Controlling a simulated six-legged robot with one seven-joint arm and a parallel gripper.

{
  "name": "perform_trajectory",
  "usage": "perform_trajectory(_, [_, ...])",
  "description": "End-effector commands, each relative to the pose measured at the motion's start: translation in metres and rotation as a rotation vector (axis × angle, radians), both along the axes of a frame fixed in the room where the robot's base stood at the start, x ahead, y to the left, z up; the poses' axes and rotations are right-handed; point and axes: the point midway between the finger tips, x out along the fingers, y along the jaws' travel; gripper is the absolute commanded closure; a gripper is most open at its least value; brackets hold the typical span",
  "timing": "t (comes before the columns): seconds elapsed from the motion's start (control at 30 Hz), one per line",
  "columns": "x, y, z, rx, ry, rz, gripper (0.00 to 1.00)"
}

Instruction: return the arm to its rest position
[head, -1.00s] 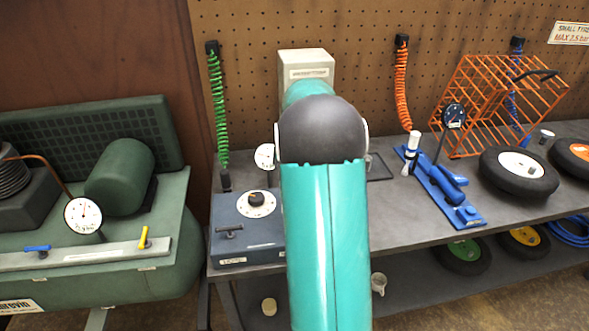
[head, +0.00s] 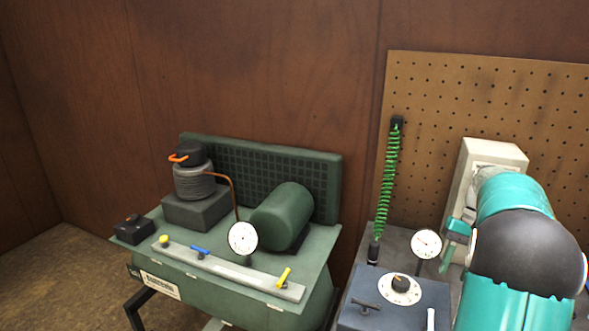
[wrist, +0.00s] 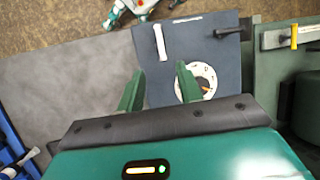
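My arm, teal with a dark grey joint, stands at the right of the head view, bent over the grey bench. My gripper (head: 456,241) shows partly beside it, its green fingers poking out left of the arm. In the wrist view my gripper (wrist: 160,70) has its two green fingers apart, with nothing between them. They are seen over the dark blue box (wrist: 205,65) with a white dial; how far above it I cannot tell. This blue box (head: 395,305) is at the lower right in the head view.
A green compressor (head: 225,285) with a gauge (head: 243,238) stands left of the bench. A second gauge (head: 427,243) and a green coiled hose (head: 387,190) are near the gripper. A pegboard (head: 480,100) is behind. Floor (head: 50,270) is clear at far left.

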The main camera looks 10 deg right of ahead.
Motion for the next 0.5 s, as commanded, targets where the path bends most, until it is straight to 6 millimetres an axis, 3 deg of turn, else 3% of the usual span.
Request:
perform_trajectory(0.17, [0.002,0.030,0.018,-0.046,-0.043,0.035,0.64])
perform_trajectory(0.5, [-0.017,0.148,0.064,-0.214,-0.242,0.173,0.64])
